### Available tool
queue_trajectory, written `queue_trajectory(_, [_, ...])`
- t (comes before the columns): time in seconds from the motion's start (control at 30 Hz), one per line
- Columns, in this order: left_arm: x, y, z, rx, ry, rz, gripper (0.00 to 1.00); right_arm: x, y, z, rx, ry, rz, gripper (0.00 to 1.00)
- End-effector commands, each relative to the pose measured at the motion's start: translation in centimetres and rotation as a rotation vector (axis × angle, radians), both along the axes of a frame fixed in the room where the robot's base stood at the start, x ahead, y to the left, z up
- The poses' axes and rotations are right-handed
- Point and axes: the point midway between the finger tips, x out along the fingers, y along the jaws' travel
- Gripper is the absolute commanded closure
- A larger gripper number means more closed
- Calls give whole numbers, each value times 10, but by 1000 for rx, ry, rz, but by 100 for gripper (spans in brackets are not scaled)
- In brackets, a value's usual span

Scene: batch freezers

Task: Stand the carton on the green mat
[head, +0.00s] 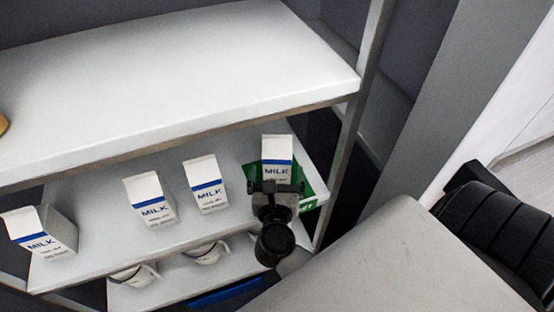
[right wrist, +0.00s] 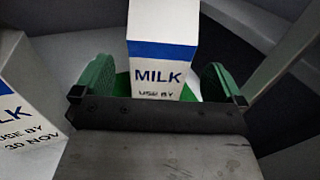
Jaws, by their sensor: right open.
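A white milk carton (head: 277,150) with a blue band stands upright on the green mat (head: 313,180), at the right end of the middle shelf. In the right wrist view the carton (right wrist: 162,55) stands between my two green-padded fingers, with green mat showing around its foot. My right gripper (head: 275,187) is open at the carton's near side, one finger to each side of it. The gripper body hides the carton's lower part. My left gripper is not in view.
Several more milk cartons stand to the left on the same shelf (head: 95,255), the nearest one (head: 205,186) close to the mat. The upper shelf (head: 190,75) overhangs behind. White cups (head: 207,253) sit on the shelf below. A rack post (head: 345,150) rises at the right.

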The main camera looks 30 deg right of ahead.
Motion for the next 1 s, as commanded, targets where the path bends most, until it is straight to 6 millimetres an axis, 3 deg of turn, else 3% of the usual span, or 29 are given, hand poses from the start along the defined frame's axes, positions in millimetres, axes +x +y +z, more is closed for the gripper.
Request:
queue_trajectory(0.2, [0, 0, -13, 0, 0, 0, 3, -34, 25, -3, 1, 2, 1, 0])
queue_trajectory(0.4, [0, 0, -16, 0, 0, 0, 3, -47, 34, 0, 1, -1, 0, 0])
queue_trajectory(0.8, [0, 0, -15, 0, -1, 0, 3, -47, 37, 4, -27, -3, 17, 0])
queue_trajectory(0.87, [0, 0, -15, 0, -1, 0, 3, -44, 39, 10, -80, -5, 54, 0])
queue_trajectory(1.0, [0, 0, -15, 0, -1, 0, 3, -33, 60, 38, -378, -8, 229, 0])
